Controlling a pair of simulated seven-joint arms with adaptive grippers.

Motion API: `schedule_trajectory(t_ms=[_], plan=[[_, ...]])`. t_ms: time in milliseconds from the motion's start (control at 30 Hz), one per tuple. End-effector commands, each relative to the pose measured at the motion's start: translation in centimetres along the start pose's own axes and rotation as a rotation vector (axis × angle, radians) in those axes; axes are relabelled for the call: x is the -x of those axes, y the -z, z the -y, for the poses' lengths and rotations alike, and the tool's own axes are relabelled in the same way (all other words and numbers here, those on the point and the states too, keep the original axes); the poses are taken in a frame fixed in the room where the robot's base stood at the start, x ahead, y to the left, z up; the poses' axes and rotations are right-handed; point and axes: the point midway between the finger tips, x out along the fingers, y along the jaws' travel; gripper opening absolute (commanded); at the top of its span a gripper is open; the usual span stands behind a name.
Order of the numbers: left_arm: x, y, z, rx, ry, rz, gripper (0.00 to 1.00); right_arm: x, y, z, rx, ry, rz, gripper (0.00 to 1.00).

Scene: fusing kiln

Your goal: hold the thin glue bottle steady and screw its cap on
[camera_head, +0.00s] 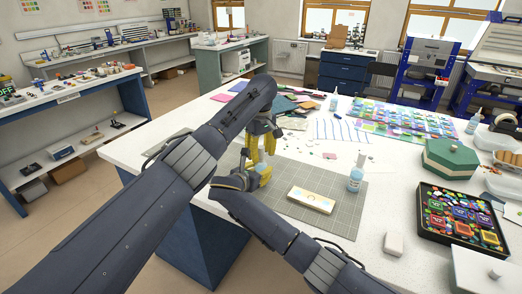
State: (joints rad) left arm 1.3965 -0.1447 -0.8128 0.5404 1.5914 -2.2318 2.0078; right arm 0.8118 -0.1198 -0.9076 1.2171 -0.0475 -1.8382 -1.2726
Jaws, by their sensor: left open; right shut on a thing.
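My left gripper (261,147) points down over the left part of the grey cutting mat (345,215), its yellow fingers open. My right gripper (262,170) sits just below it, its yellow fingers shut on a pale blue object. This looks like the thin glue bottle (265,182), mostly hidden by the fingers. The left fingers are close above the right ones; I cannot tell whether they touch anything. I cannot make out the cap. Another pale blue bottle (355,179) with a white top stands upright on the mat's right side.
A cream box (311,200) lies on the mat, right of the grippers. A white block (393,243), a green box (450,158) and a black tray of colourful pieces (425,215) are further right. Glass sheets and small pieces cover the back. The mat's front right is clear.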

Motion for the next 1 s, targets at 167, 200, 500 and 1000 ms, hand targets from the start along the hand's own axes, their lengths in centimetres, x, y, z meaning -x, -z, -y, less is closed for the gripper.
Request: schedule_trajectory(t_ms=[167,200,500,1000], plan=[[-0.05,0.01,0.0,0.0,0.0,0.0,0.42,-0.03,0.12,0.02,0.001,0.0,-0.002,0.0],[-0.05,0.01,0.0,0.0,0.0,0.0,0.42,-0.03,0.12,0.02,0.001,0.0,-0.002,0.0],[-0.04,0.02,0.01,0.001,0.0,0.0,0.18,-0.03,0.11,0.02,0.001,0.0,-0.002,0.0],[-0.04,0.02,0.01,0.001,0.0,0.0,0.0,-0.03,0.1,0.02,0.001,0.0,-0.002,0.0]])
